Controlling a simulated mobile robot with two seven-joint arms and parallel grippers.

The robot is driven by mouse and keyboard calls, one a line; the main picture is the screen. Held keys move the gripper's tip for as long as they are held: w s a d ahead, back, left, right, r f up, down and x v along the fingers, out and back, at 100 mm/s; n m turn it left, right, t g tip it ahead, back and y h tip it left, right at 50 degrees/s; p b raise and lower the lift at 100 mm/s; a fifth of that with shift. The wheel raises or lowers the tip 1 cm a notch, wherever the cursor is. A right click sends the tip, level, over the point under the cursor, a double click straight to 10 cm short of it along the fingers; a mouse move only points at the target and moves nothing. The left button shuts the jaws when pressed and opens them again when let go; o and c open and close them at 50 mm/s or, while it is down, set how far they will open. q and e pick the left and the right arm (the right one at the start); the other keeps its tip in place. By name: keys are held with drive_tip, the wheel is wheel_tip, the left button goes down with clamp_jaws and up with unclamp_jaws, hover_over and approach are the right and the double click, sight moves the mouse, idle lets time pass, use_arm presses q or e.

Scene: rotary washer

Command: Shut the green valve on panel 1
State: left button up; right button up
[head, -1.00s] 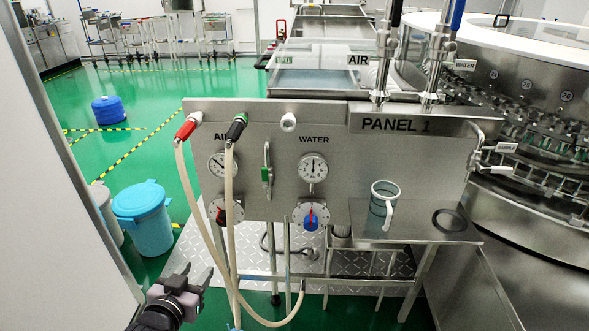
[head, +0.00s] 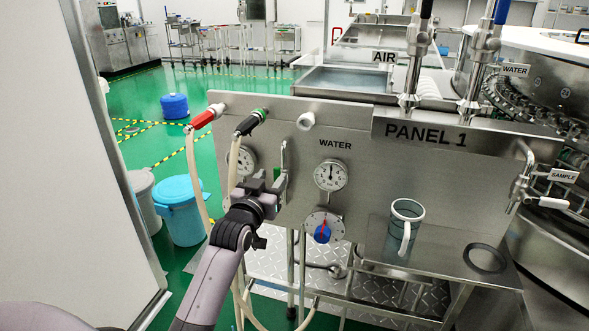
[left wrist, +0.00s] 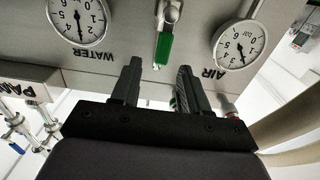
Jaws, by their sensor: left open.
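The green valve handle (left wrist: 164,48) on panel 1 (head: 350,165) sits between the AIR gauge (left wrist: 238,44) and the WATER gauge (left wrist: 78,18). In the wrist view, which is upside down, it lies along the panel's vertical, with its metal stem beyond it. In the head view my gripper mostly hides it. My left gripper (head: 270,187) is in front of the handle. Its two fingers (left wrist: 159,66) are open and apart, with the green end showing just beyond and between the tips. I cannot tell whether they touch it. My right gripper is out of view.
Two hoses hang from the red connector (head: 203,119) and the black connector (head: 250,122), close to my left arm. A blue-red knob (head: 323,232) sits below the WATER gauge. A glass mug (head: 405,225) and a black ring (head: 485,258) are on the right shelf.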

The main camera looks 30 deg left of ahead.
sight(276, 171)
use_arm(q)
drive_tip(key=shift+b+x, duration=0.35)
drive_tip(key=shift+x, duration=3.15)
clamp_jaws()
